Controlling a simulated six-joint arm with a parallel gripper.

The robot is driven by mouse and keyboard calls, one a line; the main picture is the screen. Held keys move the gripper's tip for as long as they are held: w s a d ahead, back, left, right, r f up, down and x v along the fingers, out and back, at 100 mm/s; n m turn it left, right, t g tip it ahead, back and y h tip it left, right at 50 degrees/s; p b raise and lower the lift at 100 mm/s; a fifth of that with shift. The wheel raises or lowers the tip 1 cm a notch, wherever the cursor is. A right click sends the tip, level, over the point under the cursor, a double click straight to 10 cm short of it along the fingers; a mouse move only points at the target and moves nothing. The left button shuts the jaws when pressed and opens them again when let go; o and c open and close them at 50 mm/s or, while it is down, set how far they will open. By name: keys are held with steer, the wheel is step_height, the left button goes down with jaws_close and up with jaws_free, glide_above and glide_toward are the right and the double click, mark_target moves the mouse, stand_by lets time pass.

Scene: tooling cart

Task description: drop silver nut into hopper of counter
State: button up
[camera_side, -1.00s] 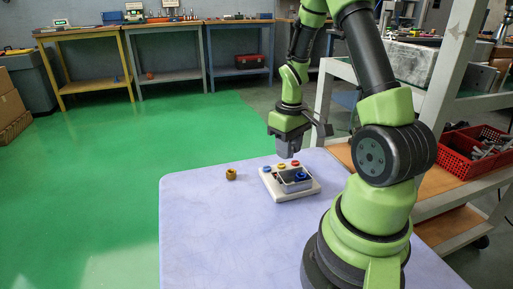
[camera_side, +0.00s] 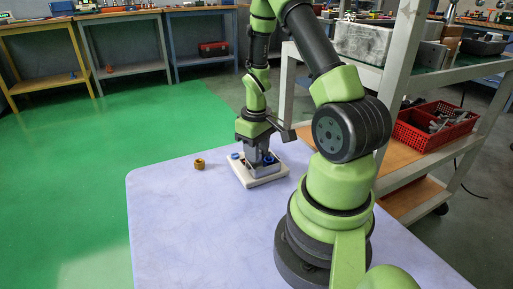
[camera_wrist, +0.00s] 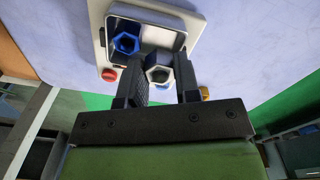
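The counter (camera_side: 266,182) is a pale box on the table, with a grey open hopper (camera_wrist: 176,21) on top. My gripper (camera_side: 258,161) points down at the hopper. In the wrist view its fingers (camera_wrist: 166,66) stand either side of the silver nut (camera_wrist: 159,74) and appear closed on it, over or inside the hopper's edge. Whether the nut touches the hopper floor cannot be told. The fingers hide part of the hopper and counter.
A brass-coloured nut (camera_side: 199,163) stands on the lavender tabletop (camera_side: 185,220), left of the counter. A cart with a red basket (camera_side: 432,128) is at the right. The table front and left are clear.

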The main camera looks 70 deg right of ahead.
steer(key=o, duration=0.4)
steer(key=shift+o, duration=0.2)
steer(key=shift+r, duration=0.1)
step_height(320, 180, up, 10)
stand_by(0.5)
steer(key=w+a+r+t, duration=0.2)
steer(key=a+r+t, duration=0.1)
steer(key=a+r, duration=0.65)
steer(key=s+a+r+t+y, duration=0.2)
steer(key=s+a+r+t, duration=0.2)
steer(key=a, duration=0.7)
steer(key=shift+s+r, duration=0.4)
steer(key=shift+s, duration=0.8)
